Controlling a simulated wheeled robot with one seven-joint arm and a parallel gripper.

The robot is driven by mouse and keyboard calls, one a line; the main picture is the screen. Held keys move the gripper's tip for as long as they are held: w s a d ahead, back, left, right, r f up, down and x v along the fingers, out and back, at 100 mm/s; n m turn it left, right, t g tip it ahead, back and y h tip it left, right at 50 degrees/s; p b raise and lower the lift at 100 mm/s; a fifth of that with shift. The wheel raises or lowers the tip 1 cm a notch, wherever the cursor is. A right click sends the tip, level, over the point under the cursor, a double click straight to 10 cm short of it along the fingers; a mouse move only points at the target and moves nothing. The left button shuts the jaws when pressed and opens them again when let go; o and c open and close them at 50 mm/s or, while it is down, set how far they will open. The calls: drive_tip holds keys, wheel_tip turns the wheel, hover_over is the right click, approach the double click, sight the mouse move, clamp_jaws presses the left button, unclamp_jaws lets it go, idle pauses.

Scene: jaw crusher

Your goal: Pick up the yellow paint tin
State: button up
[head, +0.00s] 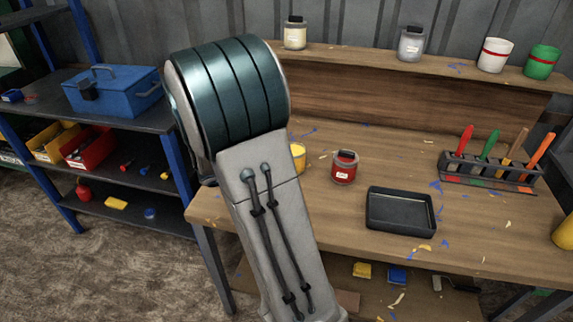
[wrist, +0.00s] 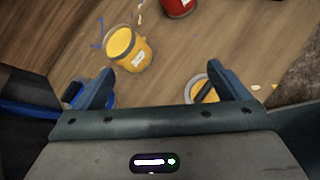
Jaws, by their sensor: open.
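A yellow paint tin (wrist: 131,48) with a pale label shows in the wrist view, beyond and between my fingertips, nearer the left one. In the head view the yellow tin (head: 299,156) sits on the bench and my arm hides most of it. My gripper (wrist: 160,67) is open, with nothing between its fingers, and stands apart from the tin. A second yellow thing with a pale rim (wrist: 203,91) shows behind the right finger, partly hidden; I cannot tell what it is. My gripper is hidden in the head view.
A red tin (head: 344,167) stands right of the yellow one, also in the wrist view (wrist: 178,6). A black tray (head: 400,210) and a brush rack (head: 487,178) lie further right. A back shelf (head: 380,58) holds several tins. A blue thing (wrist: 73,94) is behind the left finger.

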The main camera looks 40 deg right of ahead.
drive_tip(key=w+f+n+t, duration=0.1)
drive_tip(key=w+f+n, duration=0.1)
drive_tip(key=w+d+f+n+t+h+b, duration=0.1)
drive_tip(key=w+f+n, duration=0.1)
drive_tip(key=f, duration=0.1)
drive_tip(key=w+d+f+n+b, duration=0.1)
drive_tip(key=w+f+n, duration=0.2)
drive_tip(key=shift+d+t+h, duration=0.1)
drive_tip(key=shift+t+h, duration=0.2)
drive_tip(key=shift+t, duration=0.1)
drive_tip(key=x, duration=0.8)
drive_tip(key=shift+w+d, duration=0.1)
drive_tip(key=shift+d, duration=0.1)
drive_tip(key=x, duration=0.1)
drive_tip(key=p+x, duration=0.1)
drive_tip(key=x, duration=0.2)
drive_tip(key=shift+s+d+r, duration=0.2)
drive_tip(key=shift+s+d, duration=0.1)
drive_tip(key=shift+d, duration=0.2)
drive_tip(key=shift+w+d+f, duration=0.15)
drive_tip(key=shift+d, duration=0.1)
drive_tip(key=c, duration=1.4)
